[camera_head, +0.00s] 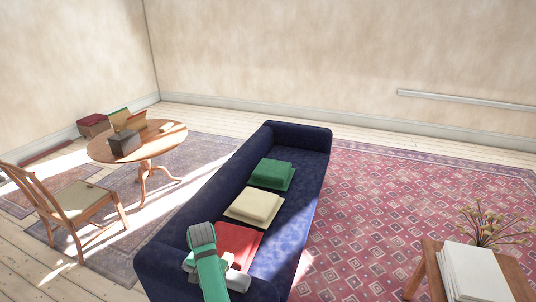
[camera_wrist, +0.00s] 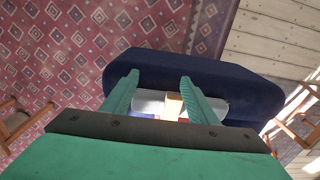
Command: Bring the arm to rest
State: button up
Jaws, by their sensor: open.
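My arm (camera_head: 208,262) is green and grey and hangs over the near end of the dark blue sofa (camera_head: 310,148) in the head view. My gripper (camera_wrist: 159,78) shows in the wrist view with two green fingers spread apart and nothing held between them. Its fingers point toward the sofa, which also shows in the wrist view (camera_wrist: 240,88). Pale, tan and reddish shapes lie beyond the gap, partly hidden by the gripper's mount. The fingertips cannot be made out in the head view.
Red (camera_head: 238,240), cream (camera_head: 254,205) and green (camera_head: 272,173) stacks lie along the sofa seat. A round table (camera_head: 165,139) with books and a chair (camera_head: 75,198) stand left. A small table (camera_head: 429,256) with white books and a plant stands right. The patterned rug (camera_head: 375,215) is mostly clear.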

jog(key=s+d+f+n+t+y, duration=0.15)
jog(key=s+f, duration=0.25)
jog(key=f, duration=0.4)
jog(key=s+d+f+m+t, duration=0.15)
jog(key=s+f, duration=0.25)
jog(key=f, duration=0.4)
jog(key=s+d+n+t, duration=0.1)
jog(key=s+d+t, duration=0.25)
jog(key=s, duration=0.55)
jog(key=s+d+n+t, duration=0.15)
jog(key=s+d, duration=0.25)
jog(key=s, duration=0.5)
jog(key=s+d+r+t+h, duration=0.1)
jog(key=s+d+r+t, duration=0.2)
jog(key=s+r, duration=0.6)
jog(key=s+d+r+n+t, duration=0.1)
jog(key=s+d+r+t, duration=0.3)
jog(key=s+r, duration=0.5)
notch_tip(320, 180, up, 7)
jog(key=shift+s+d+f+h, duration=0.1)
jog(key=shift+s+d+h, duration=0.25)
jog(key=shift+d, duration=0.6)
